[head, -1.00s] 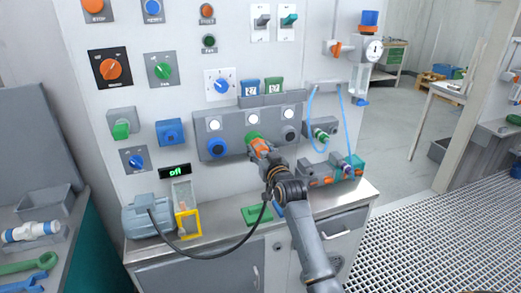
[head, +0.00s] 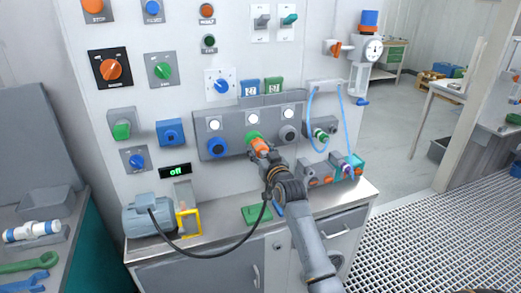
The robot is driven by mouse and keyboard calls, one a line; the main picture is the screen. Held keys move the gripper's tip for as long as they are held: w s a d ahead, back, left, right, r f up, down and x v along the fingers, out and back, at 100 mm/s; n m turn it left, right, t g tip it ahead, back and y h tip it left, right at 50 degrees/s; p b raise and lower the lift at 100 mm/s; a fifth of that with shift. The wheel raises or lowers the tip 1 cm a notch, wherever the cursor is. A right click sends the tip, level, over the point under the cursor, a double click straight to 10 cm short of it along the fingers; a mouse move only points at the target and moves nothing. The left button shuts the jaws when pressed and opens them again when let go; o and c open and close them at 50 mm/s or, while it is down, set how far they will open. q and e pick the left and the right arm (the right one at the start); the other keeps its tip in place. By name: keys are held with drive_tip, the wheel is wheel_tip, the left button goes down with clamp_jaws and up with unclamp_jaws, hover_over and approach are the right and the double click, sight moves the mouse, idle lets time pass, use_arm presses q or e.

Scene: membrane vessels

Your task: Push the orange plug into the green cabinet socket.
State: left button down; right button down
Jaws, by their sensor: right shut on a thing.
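The orange plug (head: 260,145) is in my right gripper (head: 264,155), which is shut on it. The plug points at the green socket (head: 253,136) in the grey panel and is right up against it. I cannot tell how deep it sits, because the plug and gripper cover most of the socket. A black cable (head: 240,240) hangs from the plug and loops left to a grey-blue motor box (head: 146,217). My left gripper is not in view.
A blue socket (head: 217,148) lies left of the green one and a dark socket (head: 288,133) right of it. A yellow frame (head: 188,223) and a green block (head: 256,214) are on the counter below. A display (head: 175,171) reads "off".

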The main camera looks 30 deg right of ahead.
drive_tip(key=shift+w+d, duration=0.1)
drive_tip(key=shift+w, duration=0.5)
drive_tip(key=c, duration=0.6)
unclamp_jaws()
drive_tip(key=shift+s, duration=0.15)
drive_tip(key=shift+s+f, duration=0.1)
drive_tip(key=shift+s, duration=0.2)
drive_tip(key=v, duration=1.1)
